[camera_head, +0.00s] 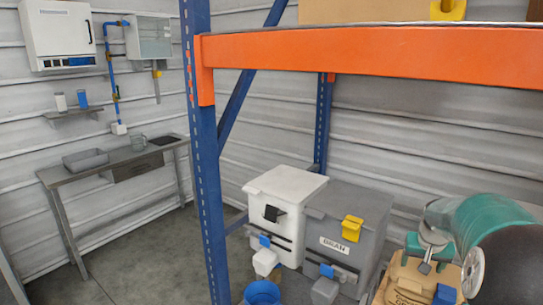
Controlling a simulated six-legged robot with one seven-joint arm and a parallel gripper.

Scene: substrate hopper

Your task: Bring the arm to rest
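I cannot make out my arm or my gripper for certain in the head view. No gripper fingers show clearly, and nothing is seen being held. At the lower right a grey metal piece (432,237) with a dark lower end stands beside a teal rounded body (487,222). I cannot tell what this piece belongs to.
A blue rack upright (207,190) and an orange beam (370,54) cross the near view. Behind are a white bin (287,185), a grey bin labelled BRAN (365,215), a blue bucket (262,292) and a brown sack (398,289). A bench (110,159) stands left; floor before it is clear.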

